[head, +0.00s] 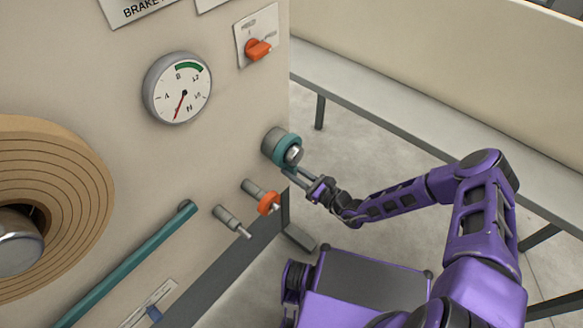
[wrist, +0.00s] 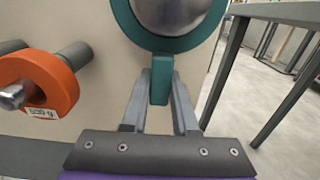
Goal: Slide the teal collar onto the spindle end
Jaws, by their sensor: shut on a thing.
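The teal collar (head: 287,150) is a ring around the grey metal spindle end (head: 295,155), which sticks out of the beige machine panel. In the wrist view the collar (wrist: 160,42) surrounds the shiny round spindle face (wrist: 175,8), and a teal tab hangs from its lower edge. My gripper (head: 289,173) reaches in from the right, and in the wrist view its fingers (wrist: 159,88) are shut on that tab. How far along the spindle the collar sits is hard to tell.
Below the spindle, an orange weight ring (head: 268,203) sits on a peg, beside a bare peg (head: 228,218). A gauge (head: 177,88) and an orange switch (head: 258,49) are above. A teal bar (head: 130,262) and a tan roll (head: 85,200) are left. A grey bench (head: 400,105) stands behind my arm.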

